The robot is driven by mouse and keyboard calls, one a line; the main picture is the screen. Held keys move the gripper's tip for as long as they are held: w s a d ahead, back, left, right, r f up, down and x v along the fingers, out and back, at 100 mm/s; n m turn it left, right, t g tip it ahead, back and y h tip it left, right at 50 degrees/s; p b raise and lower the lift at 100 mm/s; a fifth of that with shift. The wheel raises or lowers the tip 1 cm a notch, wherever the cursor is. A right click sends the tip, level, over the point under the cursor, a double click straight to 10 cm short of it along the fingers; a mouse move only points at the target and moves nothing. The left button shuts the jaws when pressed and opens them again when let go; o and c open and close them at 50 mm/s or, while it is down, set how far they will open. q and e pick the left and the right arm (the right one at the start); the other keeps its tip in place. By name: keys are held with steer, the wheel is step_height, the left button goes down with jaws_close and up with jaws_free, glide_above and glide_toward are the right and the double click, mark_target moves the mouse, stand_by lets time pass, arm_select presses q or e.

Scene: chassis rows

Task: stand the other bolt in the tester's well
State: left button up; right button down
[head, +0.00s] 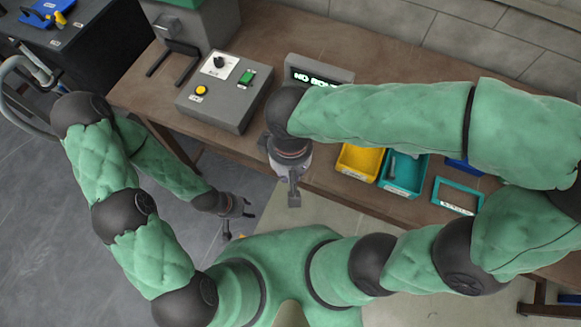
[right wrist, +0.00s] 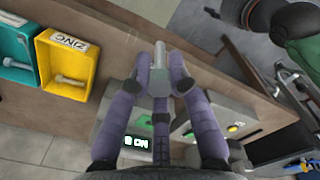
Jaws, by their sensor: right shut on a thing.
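My right gripper (head: 293,203) hangs in front of the bench edge in the head view. In the right wrist view its purple fingers (right wrist: 160,82) are shut on a grey metal bolt (right wrist: 160,62), whose shaft sticks out past the fingertips. The tester (head: 318,72) is a grey box at the back of the bench; its display reads "NO BOLT". Its well is hidden behind my right arm in the head view and my fingers in the wrist view. My left gripper (head: 238,220) is open and empty, low at the left, away from the bench.
A yellow bin (head: 358,162) labelled ZINC holds a bolt (right wrist: 70,80). A teal bin (head: 403,188) beside it also holds a bolt (right wrist: 22,46). A teal frame (head: 457,195) lies farther right. A grey control box (head: 225,92) with a knob and buttons stands left of the tester.

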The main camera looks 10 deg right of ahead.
steer(key=shift+r, duration=0.15)
step_height(320, 180, up, 6)
steer(key=p, duration=0.6)
steer(key=shift+r, duration=0.2)
steer(key=shift+f, duration=0.1)
